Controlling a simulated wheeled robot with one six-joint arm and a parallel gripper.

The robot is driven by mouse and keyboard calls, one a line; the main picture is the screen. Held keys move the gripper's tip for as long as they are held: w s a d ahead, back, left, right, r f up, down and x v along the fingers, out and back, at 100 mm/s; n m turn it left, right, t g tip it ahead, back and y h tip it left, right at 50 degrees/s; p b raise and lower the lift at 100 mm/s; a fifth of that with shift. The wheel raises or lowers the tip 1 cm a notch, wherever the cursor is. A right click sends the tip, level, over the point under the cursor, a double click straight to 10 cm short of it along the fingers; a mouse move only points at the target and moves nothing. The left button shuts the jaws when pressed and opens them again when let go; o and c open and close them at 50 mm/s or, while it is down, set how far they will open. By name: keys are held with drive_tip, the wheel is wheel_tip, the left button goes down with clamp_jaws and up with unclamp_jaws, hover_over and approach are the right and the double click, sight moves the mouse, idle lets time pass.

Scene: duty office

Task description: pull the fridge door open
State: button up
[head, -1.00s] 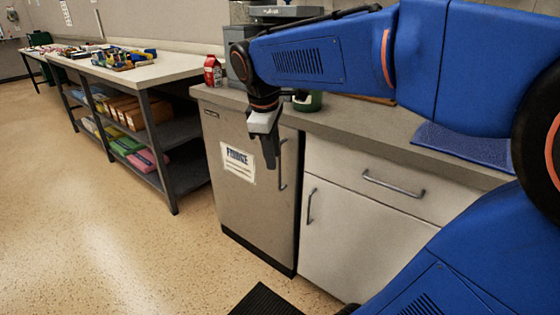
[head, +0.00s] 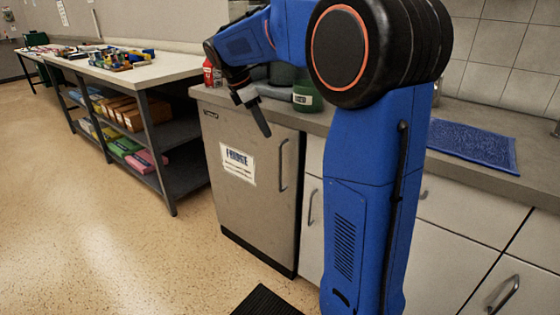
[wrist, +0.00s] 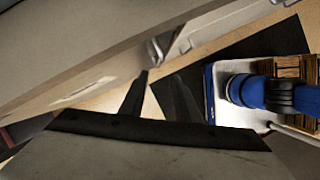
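The fridge door (head: 235,200) is a beige-grey panel with a white "FRIDGE" label and looks closed. Its vertical metal handle (head: 282,165) is on the door's right side. My gripper (head: 258,122) is in front of the door's upper part, above and left of the handle in the head view; only one finger shows clearly there. In the wrist view, two dark fingers stand apart with a gap between their tips (wrist: 155,74), holding nothing. The door face (wrist: 75,60) runs along the upper left, and a metal piece, probably the handle (wrist: 180,42), lies just beyond the fingertips.
Drawers and cupboards (head: 445,235) adjoin the fridge on the right, under a counter with a blue mat (head: 475,145), a red carton (head: 210,73) and a green container (head: 306,97). A shelved table (head: 150,75) stands at left. Open floor (head: 110,240) lies before the fridge; a black mat (head: 265,300) is there.

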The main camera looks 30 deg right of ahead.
drive_tip(key=x, duration=1.5)
clamp_jaws()
